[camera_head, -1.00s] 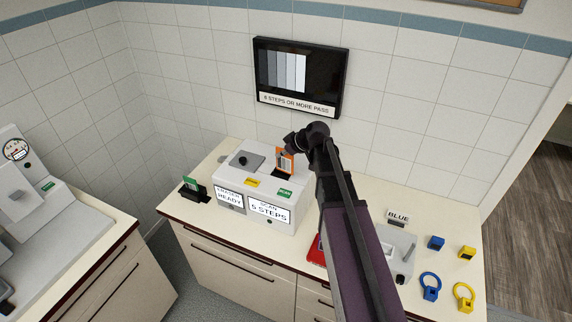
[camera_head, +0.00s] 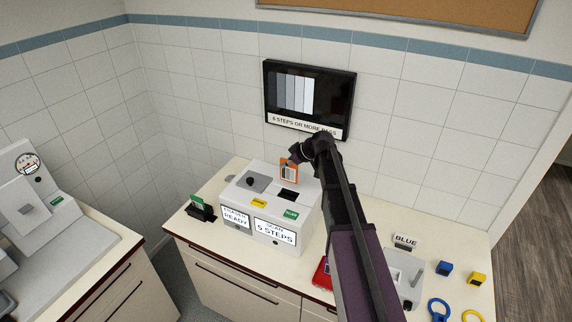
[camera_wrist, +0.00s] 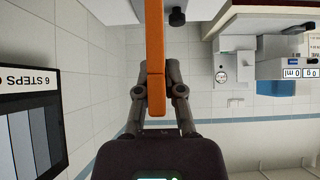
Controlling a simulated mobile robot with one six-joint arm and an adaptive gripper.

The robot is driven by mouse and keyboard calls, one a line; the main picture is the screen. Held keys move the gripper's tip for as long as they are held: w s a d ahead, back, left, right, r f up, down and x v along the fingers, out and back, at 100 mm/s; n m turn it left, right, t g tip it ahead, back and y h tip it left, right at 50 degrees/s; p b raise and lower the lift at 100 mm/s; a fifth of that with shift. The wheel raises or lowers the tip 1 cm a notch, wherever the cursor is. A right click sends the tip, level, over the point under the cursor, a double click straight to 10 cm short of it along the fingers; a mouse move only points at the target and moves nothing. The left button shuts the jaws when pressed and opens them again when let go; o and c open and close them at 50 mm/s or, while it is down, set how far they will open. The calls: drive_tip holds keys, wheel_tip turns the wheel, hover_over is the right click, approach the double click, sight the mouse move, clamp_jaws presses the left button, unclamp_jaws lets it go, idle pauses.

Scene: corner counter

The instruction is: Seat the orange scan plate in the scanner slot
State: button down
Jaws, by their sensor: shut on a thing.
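The orange scan plate (camera_head: 288,172), with a pale striped face, is upright in my gripper (camera_head: 294,160). In the wrist view the plate (camera_wrist: 155,50) shows edge-on between the two closed fingers of my gripper (camera_wrist: 156,98). The white scanner (camera_head: 290,222) stands on the counter with a dark slot (camera_head: 288,195) in its top. The plate's lower edge appears just above and behind the slot, and the slot's dark opening is in view. The scanner's front signs read "ERASER READY" and "SCAN 5 STEPS".
A wall screen (camera_head: 310,95) labelled "6 STEPS OR MORE PASS" hangs behind. A black holder with a green plate (camera_head: 197,201) stands left of the scanner. A red item (camera_head: 321,273), a grey device (camera_head: 408,272), and blue (camera_head: 445,268) and yellow blocks (camera_head: 476,278) lie right.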

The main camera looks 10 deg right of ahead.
sight(286, 180)
drive_tip(key=shift+f+b, duration=2.65)
drive_tip(key=shift+f, duration=0.1)
drive_tip(key=shift+f+b, duration=3.6)
idle(0.4)
drive_tip(key=c, duration=0.7)
unclamp_jaws()
drive_tip(key=shift+r, duration=0.2)
